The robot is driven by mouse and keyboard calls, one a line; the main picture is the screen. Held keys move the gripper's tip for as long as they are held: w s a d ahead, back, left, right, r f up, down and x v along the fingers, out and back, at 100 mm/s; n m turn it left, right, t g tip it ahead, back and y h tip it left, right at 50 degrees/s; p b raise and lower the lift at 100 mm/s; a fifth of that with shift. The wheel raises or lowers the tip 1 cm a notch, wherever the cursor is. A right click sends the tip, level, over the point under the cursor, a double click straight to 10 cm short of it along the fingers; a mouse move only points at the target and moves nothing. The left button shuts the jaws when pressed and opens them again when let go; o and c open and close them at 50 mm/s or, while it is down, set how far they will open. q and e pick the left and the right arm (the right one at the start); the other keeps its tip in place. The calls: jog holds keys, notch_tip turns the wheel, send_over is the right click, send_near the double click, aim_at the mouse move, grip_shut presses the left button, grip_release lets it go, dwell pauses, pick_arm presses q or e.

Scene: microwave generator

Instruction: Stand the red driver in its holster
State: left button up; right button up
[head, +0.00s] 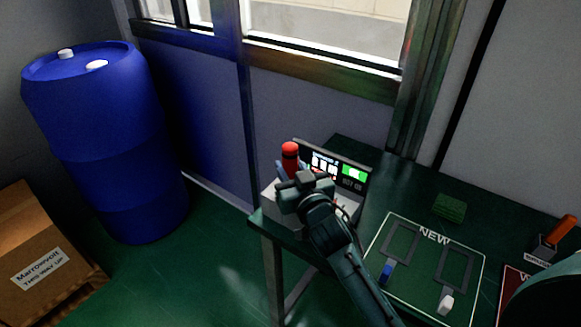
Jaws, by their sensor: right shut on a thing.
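The red driver (290,151) shows as an upright red handle with a rounded top. My right gripper (288,172) is shut on it, and the handle stands up above the jaws. The driver's lower end is hidden behind the gripper. Both are over the left part of a pale box, the generator (268,190), at the table's far left corner. I cannot tell whether the driver touches the box. I cannot make out a holster. My left gripper is out of view.
The generator's display panel (350,186) stands beside the gripper. A mat marked NEW (424,297) holds blue- and white-ended parts. A green pad (449,207) and an orange-lever block (543,247) are farther right. A blue barrel (120,150) and carton (40,250) stand left.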

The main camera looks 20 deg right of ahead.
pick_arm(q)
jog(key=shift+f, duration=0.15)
pick_arm(e)
jog(key=shift+f, duration=0.1)
dwell(0.4)
jog(key=o, duration=1.2)
jog(key=shift+f, duration=0.1)
jog(key=shift+f, duration=0.1)
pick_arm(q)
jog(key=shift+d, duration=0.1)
pick_arm(e)
jog(key=shift+s, duration=0.3)
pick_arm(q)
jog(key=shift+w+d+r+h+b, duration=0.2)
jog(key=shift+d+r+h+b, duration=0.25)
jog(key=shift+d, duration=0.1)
pick_arm(e)
jog(key=s, duration=0.8)
jog(key=s+d, duration=0.1)
jog(key=s, duration=0.3)
jog(key=shift+s+r, duration=0.2)
jog(key=shift+s, duration=0.1)
